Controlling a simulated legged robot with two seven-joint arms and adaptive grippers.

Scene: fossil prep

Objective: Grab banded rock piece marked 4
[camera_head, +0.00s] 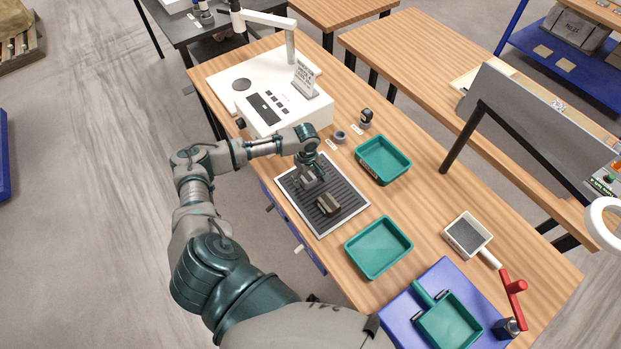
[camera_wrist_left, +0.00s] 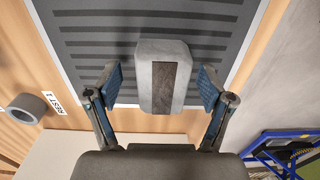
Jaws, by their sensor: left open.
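A grey rock piece with a dark brown band (camera_wrist_left: 165,92) lies on the dark ribbed mat (camera_wrist_left: 95,30) in the left wrist view. My left gripper (camera_wrist_left: 160,76) is open, with its blue-padded fingers on either side of this piece and a gap at each side. In the head view the gripper (camera_head: 310,172) is over the upper part of the mat (camera_head: 350,211) and partly hides that piece. A second rock piece (camera_head: 328,205), brownish with a dark band, lies lower on the mat. No number can be read on either piece. My right gripper is not in view.
Two empty green trays (camera_head: 379,247) (camera_head: 384,160) stand right of the mat. A white machine (camera_head: 262,95) stands beyond it. A grey ring (camera_wrist_left: 28,108) and a label lie beside the mat. A blue mat (camera_head: 398,318) with a green scoop is at the near end.

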